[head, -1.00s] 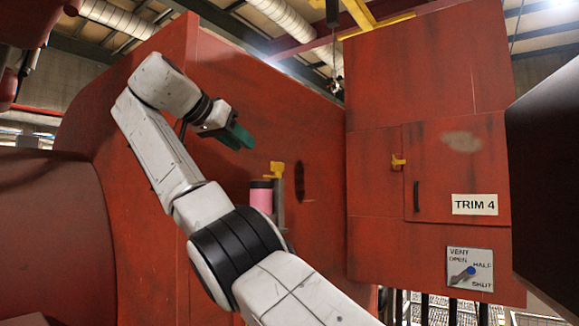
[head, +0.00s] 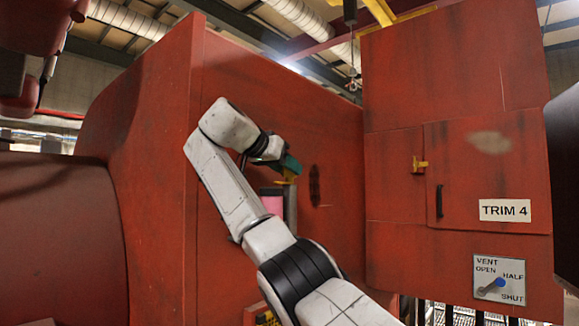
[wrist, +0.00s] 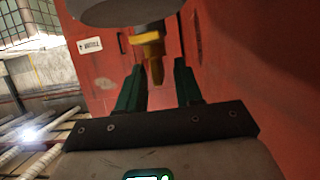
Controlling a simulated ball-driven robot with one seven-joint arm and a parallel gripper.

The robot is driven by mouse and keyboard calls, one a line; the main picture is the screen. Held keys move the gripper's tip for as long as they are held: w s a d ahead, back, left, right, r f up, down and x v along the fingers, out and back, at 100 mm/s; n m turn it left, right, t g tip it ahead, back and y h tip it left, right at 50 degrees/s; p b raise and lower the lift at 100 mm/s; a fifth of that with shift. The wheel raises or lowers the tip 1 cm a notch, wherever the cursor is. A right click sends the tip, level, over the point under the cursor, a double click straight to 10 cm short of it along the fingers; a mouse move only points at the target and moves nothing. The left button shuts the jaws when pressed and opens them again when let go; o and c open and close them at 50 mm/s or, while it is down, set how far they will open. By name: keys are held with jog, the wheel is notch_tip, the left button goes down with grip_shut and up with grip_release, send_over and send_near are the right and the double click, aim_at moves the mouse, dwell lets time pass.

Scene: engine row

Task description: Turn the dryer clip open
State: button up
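The dryer is a pink cylinder (head: 272,204) with a dark cap, beside a grey post (head: 291,212) on the red wall. Its yellow clip (head: 289,176) is at the top, mostly hidden behind my gripper (head: 290,164) in the head view. In the wrist view the yellow clip (wrist: 152,50) hangs below a grey round body (wrist: 115,12). Its narrow end reaches between the green fingertips of my gripper (wrist: 158,68). The fingers are apart, with a gap on each side of the clip. I see no contact.
The red wall (head: 240,100) stands close behind the dryer. Space between dryer and cabinet is clear.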

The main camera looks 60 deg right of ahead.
jog(key=shift+s+d+f, duration=0.1)
jog(key=shift+d+f, duration=0.15)
jog(key=shift+d, duration=0.2)
grip_shut()
